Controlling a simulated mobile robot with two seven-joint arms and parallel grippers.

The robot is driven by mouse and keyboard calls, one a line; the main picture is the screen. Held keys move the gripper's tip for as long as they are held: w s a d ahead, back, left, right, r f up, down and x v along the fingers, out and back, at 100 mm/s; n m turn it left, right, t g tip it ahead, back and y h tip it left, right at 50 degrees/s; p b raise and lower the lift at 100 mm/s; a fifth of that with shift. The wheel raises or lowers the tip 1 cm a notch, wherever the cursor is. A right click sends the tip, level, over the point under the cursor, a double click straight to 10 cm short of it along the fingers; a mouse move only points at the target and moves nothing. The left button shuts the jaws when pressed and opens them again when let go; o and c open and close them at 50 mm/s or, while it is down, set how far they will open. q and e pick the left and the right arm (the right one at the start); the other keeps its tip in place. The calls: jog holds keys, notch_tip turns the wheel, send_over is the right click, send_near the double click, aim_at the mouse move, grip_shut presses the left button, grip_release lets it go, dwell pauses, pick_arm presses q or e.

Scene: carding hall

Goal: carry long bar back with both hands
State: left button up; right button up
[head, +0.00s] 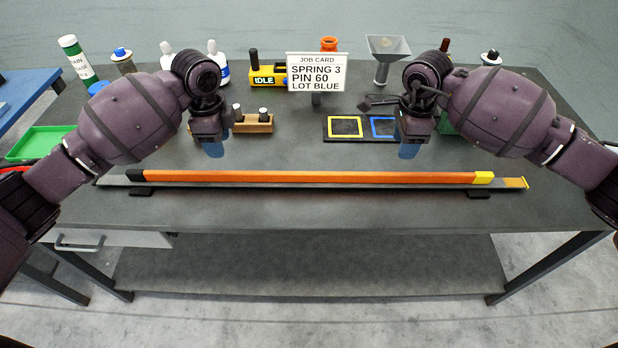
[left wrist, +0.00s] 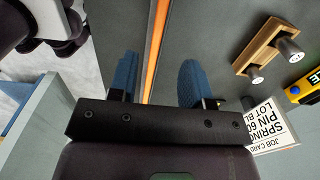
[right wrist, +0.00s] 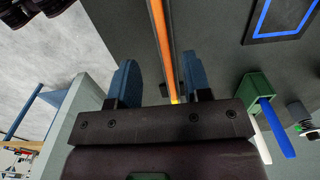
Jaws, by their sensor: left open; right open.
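The long bar (head: 310,177) is orange with a black left end and a yellow right end. It lies level across the front of the table (head: 330,215), along a grey strip with dark feet. My left gripper (head: 213,150) is open and empty above the table, behind the bar's left part. My right gripper (head: 408,151) is open and empty behind the bar's right part. In the left wrist view the bar (left wrist: 158,40) passes between the blue fingers in the picture. In the right wrist view the bar (right wrist: 160,40) also shows between the fingers, its yellow end partly hidden.
A job card (head: 317,73) stands mid-table. Behind the bar are a wooden block with pegs (head: 253,124), a dark tray with yellow and blue frames (head: 345,127), a funnel (head: 388,48) and bottles. A green tray (head: 38,143) lies at left. The table's front strip is clear.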

aim_at(227, 171)
dwell(0.3)
pick_arm(q)
notch_tip(227, 171, down, 11)
jog(key=shift+r, duration=0.1)
pick_arm(e)
notch_tip(227, 171, down, 11)
jog(key=shift+r, duration=0.1)
pick_arm(q)
grip_shut()
pick_arm(e)
grip_shut()
dwell(1.1)
